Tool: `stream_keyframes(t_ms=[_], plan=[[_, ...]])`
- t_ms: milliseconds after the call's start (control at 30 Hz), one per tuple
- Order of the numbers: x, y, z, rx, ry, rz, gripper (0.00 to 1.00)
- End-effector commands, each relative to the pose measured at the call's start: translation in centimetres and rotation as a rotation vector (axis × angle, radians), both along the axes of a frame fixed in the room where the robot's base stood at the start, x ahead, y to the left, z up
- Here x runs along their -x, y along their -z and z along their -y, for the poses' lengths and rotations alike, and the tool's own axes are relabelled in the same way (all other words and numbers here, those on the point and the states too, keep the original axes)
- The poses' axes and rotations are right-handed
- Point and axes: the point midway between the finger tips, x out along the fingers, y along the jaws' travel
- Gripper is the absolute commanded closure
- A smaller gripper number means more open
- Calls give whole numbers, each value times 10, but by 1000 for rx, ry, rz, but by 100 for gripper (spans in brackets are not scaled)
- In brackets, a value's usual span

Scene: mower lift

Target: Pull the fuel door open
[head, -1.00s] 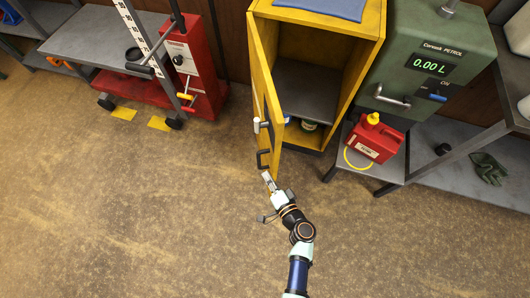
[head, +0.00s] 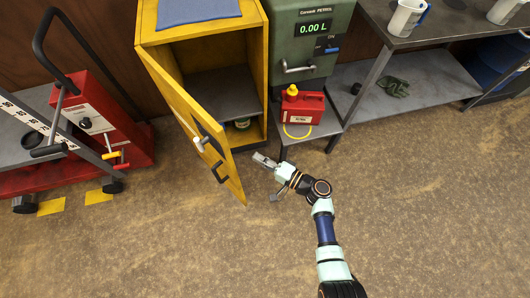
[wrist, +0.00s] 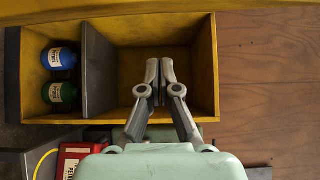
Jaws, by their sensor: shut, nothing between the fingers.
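The yellow fuel cabinet (head: 212,42) stands with its door (head: 178,98) swung out to the left, well away from the frame. The door's dark handle (head: 217,171) and a pale latch (head: 200,144) are on its outer face. My gripper (head: 262,160) is in front of the cabinet, right of the door's free edge and apart from it. In the wrist view my gripper (wrist: 159,68) is shut and empty, pointing at the open cabinet interior. A blue can (wrist: 58,58) and a green can (wrist: 60,93) stand inside, beside the grey shelf (wrist: 99,70).
A green petrol dispenser (head: 312,62) stands right of the cabinet, with a red fuel can (head: 303,107) on a low stand below it. A red mower lift (head: 95,115) is at the left. The floor in front is clear.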

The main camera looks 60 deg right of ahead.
Motion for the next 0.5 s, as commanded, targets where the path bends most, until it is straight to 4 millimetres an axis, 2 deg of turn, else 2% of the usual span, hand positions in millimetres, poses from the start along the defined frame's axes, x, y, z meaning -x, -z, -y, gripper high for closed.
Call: stream_keyframes(t_ms=[33,200,333,500], plan=[[-12,2,0,2,-4,1,100],[-48,2,2,2,-4,1,100],[-52,0,-21,0,-3,-1,100],[-56,0,-34,1,-1,0,100]])
